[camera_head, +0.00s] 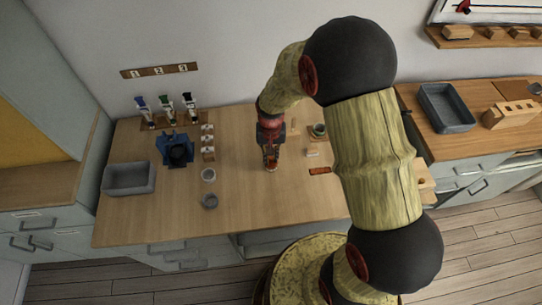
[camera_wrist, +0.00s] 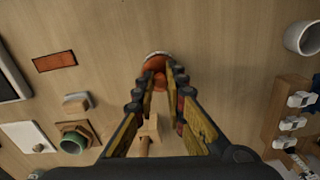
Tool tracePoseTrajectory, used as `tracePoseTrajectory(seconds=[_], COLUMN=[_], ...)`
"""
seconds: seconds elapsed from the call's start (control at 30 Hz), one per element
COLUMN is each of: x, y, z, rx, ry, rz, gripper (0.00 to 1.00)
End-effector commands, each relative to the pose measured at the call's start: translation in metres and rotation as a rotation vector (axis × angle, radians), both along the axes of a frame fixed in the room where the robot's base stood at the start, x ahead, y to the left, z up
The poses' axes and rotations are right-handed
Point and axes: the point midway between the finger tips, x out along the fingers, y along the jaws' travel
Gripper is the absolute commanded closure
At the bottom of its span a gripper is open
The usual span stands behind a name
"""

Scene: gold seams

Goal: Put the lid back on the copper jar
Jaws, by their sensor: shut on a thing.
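My gripper (camera_head: 270,166) points down over the middle of the wooden table. In the wrist view its fingers (camera_wrist: 162,80) are shut on a round copper-orange piece (camera_wrist: 156,63) with a pale rim. The fingers cover much of this piece, and I cannot tell whether it is the lid alone or a lidded jar. I also cannot tell whether it touches the table. An open, green-rimmed pot (camera_wrist: 75,138) sits on a wooden base to the lower left in the wrist view. It also shows behind and right of my gripper in the head view (camera_head: 318,130).
A red-brown bar (camera_wrist: 54,62), a small block (camera_wrist: 77,103) and a wooden piece (camera_wrist: 150,127) lie near my gripper. The front middle is clear.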

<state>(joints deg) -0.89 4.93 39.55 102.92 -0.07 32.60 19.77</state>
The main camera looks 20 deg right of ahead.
Motion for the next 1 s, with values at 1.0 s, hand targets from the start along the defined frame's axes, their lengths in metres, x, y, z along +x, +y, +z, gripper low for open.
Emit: tracePoseTrajectory(seconds=[1.0], x=[-0.0001], y=[-0.0001], z=[-0.0005], rx=[0.000], ry=[0.000], rz=[0.000], gripper=[0.66])
